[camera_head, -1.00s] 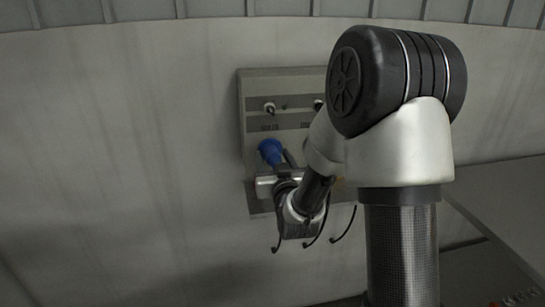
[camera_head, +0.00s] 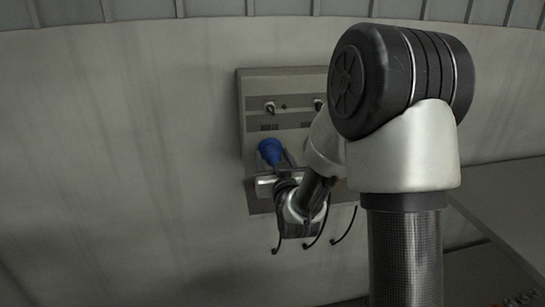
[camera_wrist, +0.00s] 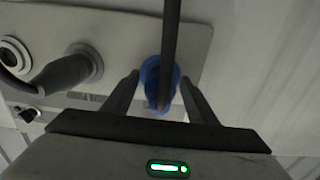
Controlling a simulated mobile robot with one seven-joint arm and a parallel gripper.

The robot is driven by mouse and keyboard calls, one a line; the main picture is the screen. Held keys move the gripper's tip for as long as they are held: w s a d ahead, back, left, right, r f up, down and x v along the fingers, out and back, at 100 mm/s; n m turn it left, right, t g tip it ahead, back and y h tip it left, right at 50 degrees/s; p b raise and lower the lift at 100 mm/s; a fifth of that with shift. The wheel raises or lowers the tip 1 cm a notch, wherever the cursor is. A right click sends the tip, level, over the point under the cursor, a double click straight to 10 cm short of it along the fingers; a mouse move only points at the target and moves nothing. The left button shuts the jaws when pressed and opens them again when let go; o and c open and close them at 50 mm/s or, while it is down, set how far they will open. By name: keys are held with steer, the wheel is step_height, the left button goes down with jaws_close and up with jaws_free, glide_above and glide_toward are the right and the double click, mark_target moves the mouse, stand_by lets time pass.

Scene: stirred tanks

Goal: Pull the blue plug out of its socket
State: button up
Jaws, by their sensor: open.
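The blue plug (camera_head: 270,151) sits in the panel on the curved wall, at the panel's left side in the head view. In the wrist view the blue plug (camera_wrist: 158,84) lies between the two dark fingers of my gripper (camera_wrist: 160,88), with its dark cable running up out of the picture. The fingers are open, one on each side of the plug, with gaps showing. In the head view my gripper (camera_head: 277,170) is just below the plug and partly hidden by the arm. The socket itself is mostly hidden behind the plug.
The grey panel (camera_head: 255,88) carries switches (camera_head: 269,107) along its upper part. A grey plug with a thick cable (camera_wrist: 66,75) stands beside the blue one in the wrist view. The wall at left is clear.

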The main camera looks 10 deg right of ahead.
steer(key=shift+b, duration=0.3)
jaws_close()
steer(key=shift+s+b, duration=0.85)
steer(key=shift+s, duration=2.15)
